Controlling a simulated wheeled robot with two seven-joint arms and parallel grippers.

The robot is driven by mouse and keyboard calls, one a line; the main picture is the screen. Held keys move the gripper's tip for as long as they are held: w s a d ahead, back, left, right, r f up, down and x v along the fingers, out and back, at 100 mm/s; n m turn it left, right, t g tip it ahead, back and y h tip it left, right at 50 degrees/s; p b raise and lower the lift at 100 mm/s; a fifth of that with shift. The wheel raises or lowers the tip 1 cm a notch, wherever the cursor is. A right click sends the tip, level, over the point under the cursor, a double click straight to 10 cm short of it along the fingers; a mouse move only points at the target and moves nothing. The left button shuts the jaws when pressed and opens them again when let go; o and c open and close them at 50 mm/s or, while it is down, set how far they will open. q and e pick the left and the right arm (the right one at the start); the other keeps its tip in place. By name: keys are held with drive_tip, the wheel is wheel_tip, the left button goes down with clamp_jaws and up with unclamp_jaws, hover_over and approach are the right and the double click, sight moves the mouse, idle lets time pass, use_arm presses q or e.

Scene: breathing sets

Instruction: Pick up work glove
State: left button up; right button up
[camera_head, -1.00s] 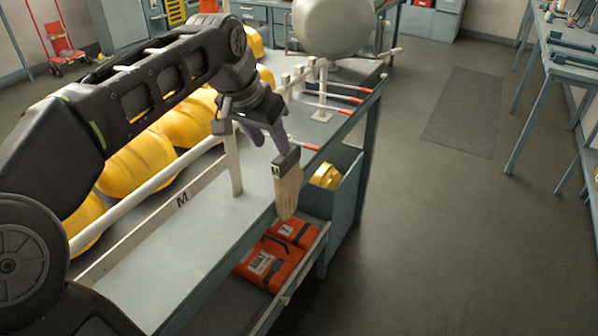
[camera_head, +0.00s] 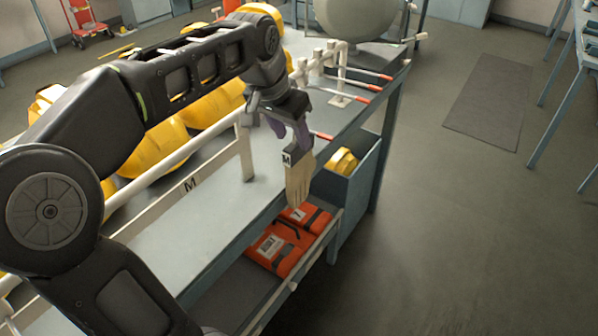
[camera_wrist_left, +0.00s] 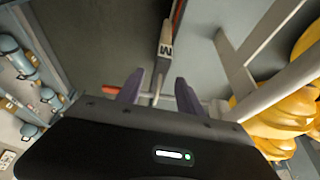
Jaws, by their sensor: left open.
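The work glove (camera_head: 299,183) is beige with a dark cuff marked M. It hangs fingers down at the bench's right edge in the head view. In the left wrist view the glove (camera_wrist_left: 165,42) shows narrow, its M mark facing sideways, ahead of the gap between my fingers. My left gripper (camera_head: 289,136) is open, its purple fingers just above and beside the cuff. The wrist view shows both fingers apart (camera_wrist_left: 159,88) with a thin pale strip between them. I cannot tell whether they touch the glove. My right gripper is out of view.
A white rack rail marked M (camera_head: 190,185) and yellow helmets (camera_head: 150,155) lie left of the glove. Red-tipped pegs (camera_head: 370,84) stick out beyond it. Orange packs (camera_head: 275,250) lie on the shelf below, beside a blue-grey bin (camera_head: 360,195).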

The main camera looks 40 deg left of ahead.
sight(296, 143)
use_arm(q)
drive_tip(key=shift+x, duration=0.8)
drive_tip(key=p+x, duration=0.1)
drive_tip(key=x, duration=0.4)
drive_tip(key=shift+w, duration=0.15)
drive_tip(key=shift+c, duration=0.4)
clamp_jaws()
idle(0.9)
